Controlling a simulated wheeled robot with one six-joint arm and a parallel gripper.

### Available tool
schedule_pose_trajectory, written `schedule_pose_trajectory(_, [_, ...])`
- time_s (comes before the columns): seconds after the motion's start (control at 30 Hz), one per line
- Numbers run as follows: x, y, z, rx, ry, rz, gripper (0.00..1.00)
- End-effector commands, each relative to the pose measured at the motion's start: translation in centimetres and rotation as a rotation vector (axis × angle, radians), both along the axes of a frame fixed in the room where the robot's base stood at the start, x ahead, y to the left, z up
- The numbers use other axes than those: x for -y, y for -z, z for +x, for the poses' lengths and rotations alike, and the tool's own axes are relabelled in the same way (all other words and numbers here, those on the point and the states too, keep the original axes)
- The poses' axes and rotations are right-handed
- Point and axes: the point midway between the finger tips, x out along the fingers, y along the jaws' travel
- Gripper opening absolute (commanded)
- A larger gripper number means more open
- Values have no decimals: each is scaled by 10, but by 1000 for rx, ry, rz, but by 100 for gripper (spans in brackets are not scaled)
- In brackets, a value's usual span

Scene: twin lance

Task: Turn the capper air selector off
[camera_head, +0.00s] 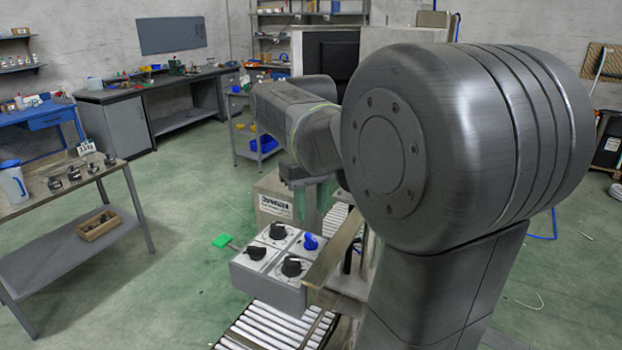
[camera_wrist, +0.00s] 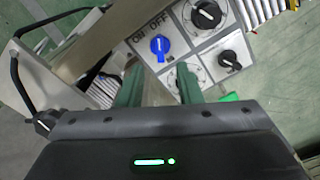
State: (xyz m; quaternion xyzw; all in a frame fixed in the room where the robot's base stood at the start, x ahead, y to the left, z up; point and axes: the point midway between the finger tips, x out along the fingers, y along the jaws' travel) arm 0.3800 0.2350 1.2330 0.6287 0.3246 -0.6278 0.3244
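A grey selector box (camera_head: 268,292) carries several rotary knobs. One knob is blue (camera_head: 311,242); it also shows in the wrist view (camera_wrist: 160,46), with ON and OFF printed beside it and a white pointer line. The others are black: a front knob (camera_head: 292,266), a left knob (camera_head: 257,252) and a back knob (camera_head: 278,231). I cannot read which one is labelled capper air. My gripper (camera_wrist: 158,90) is open, with its two green fingers apart and nothing seen between them but the box area. It hangs above and behind the box, apart from the blue knob. One dial is partly hidden by a finger.
A roller conveyor (camera_head: 262,325) runs beneath the box. A green tag (camera_head: 222,240) sticks out at its left. A flat metal bar (camera_head: 332,255) stands close to its right. A labelled box (camera_head: 275,205) stands behind. A side table (camera_head: 70,190) is left, across open floor.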

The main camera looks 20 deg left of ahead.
Motion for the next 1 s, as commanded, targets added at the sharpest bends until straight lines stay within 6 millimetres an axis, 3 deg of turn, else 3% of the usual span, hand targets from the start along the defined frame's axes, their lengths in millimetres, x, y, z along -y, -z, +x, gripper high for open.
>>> schedule_pose_trajectory(0.2, [0, -46, 0, 2, 0, 2, 32])
schedule_pose_trajectory(0.4, [0, -67, 0, 1, 0, 1, 32])
schedule_pose_trajectory(1.0, [0, -70, 0, 0, 0, 0, 32])
